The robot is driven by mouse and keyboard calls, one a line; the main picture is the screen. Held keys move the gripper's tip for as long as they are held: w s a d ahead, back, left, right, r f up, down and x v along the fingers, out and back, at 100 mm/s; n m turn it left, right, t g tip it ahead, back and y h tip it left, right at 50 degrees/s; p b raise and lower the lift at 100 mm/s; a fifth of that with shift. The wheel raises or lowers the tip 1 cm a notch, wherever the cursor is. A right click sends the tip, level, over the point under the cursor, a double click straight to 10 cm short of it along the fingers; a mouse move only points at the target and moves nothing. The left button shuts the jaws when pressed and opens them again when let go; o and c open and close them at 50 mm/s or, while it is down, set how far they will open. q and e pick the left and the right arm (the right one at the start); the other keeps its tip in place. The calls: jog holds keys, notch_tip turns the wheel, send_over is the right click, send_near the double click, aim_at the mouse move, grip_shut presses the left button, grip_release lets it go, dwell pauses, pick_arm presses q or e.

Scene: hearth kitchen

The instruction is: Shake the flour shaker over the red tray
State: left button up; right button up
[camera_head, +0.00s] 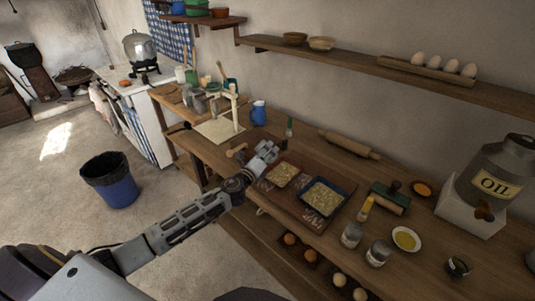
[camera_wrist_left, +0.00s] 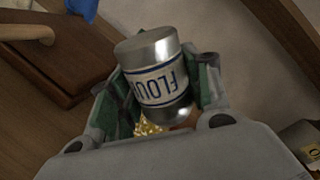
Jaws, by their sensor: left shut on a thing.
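My left gripper (camera_head: 266,153) is shut on the flour shaker, a metal can with a white label. In the left wrist view the shaker (camera_wrist_left: 155,75) sits between the green-padded fingers (camera_wrist_left: 160,95), its lettering upside down. In the head view the shaker is hard to tell apart from the gripper. The gripper is above the far left edge of the red tray (camera_head: 267,183), which holds a pale yellow crumbly filling. A bit of yellow filling shows below the shaker in the wrist view. My right gripper is not in view.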

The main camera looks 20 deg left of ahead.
pick_arm(q)
jog(key=shift+d, duration=0.6)
jog(key=shift+r, duration=0.1)
